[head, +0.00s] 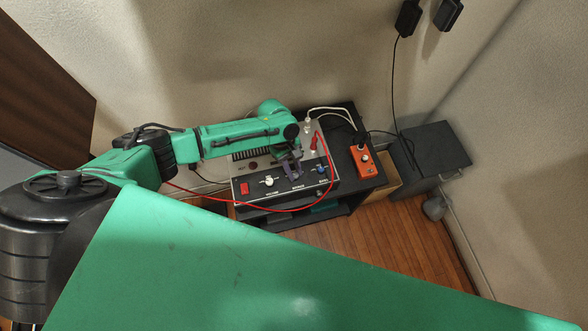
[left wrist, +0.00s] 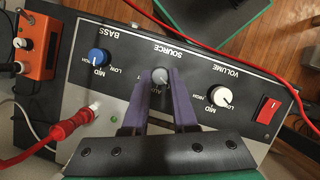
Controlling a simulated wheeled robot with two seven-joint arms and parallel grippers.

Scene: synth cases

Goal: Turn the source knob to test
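The source knob (left wrist: 160,75) is a small grey knob at the middle of the black front panel of an amplifier-like box (head: 238,189). In the left wrist view the panel appears upside down, with SOURCE printed above the knob and a partly covered label below it. The knob's pointer is too small to read surely. My left gripper (head: 291,171) has its two purple fingers on either side of the knob, spaced about its width; it also shows in the left wrist view (left wrist: 161,82). In the head view the gripper hides the source knob. My right gripper is not in view.
A blue bass knob (left wrist: 98,57) and a white volume knob (left wrist: 220,96) flank the source knob. A red switch (head: 244,188), a red plug (left wrist: 62,130) with its cable, and an orange box (head: 363,161) are nearby. A dark stand (head: 346,207) bears the unit against the wall.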

